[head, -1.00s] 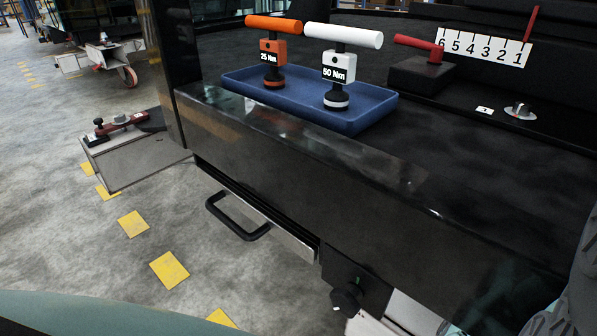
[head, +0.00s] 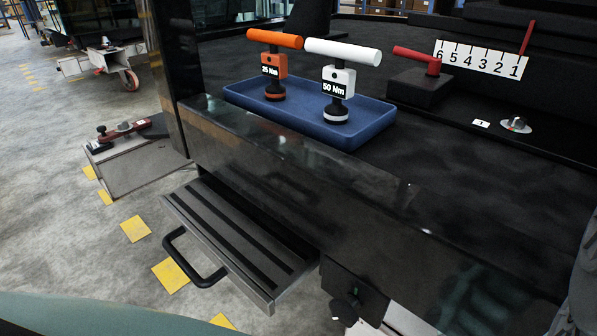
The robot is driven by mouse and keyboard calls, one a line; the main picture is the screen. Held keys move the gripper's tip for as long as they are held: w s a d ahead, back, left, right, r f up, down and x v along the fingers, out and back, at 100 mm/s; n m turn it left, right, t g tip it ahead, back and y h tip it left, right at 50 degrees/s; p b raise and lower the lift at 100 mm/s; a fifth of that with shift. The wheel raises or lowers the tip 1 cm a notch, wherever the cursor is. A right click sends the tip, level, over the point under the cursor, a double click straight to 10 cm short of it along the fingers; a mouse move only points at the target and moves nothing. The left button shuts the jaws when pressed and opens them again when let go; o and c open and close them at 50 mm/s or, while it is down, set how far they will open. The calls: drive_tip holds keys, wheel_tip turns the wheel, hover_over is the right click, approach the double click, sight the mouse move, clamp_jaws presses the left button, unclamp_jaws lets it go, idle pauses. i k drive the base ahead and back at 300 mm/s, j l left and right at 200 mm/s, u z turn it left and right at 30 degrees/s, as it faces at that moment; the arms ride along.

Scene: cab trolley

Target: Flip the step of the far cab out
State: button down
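A cab step (head: 236,232) is out below the sill of the dark cab floor (head: 440,200) in front of me. It is a metal tread with dark strips along it. A black bar handle (head: 188,263) is on its outer edge. A black knob (head: 345,308) on a dark plate sits just right of the step, under the sill. Another cab (head: 95,25) stands at the far upper left; I cannot tell which one the task calls far. My gripper is not in view, and nothing visible touches the handle.
A blue tray (head: 365,132) on the cab floor holds an orange 25 Nm and a white 50 Nm T-handle tool. A red lever (head: 418,57) stands by a numbered scale (head: 480,58). A low grey box (head: 135,165) is left of the step. Yellow floor marks (head: 135,229) run alongside.

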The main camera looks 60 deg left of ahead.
sight(265, 259)
drive_tip(key=l, duration=0.45)
drive_tip(key=k+l, duration=1.25)
drive_tip(key=l, duration=0.15)
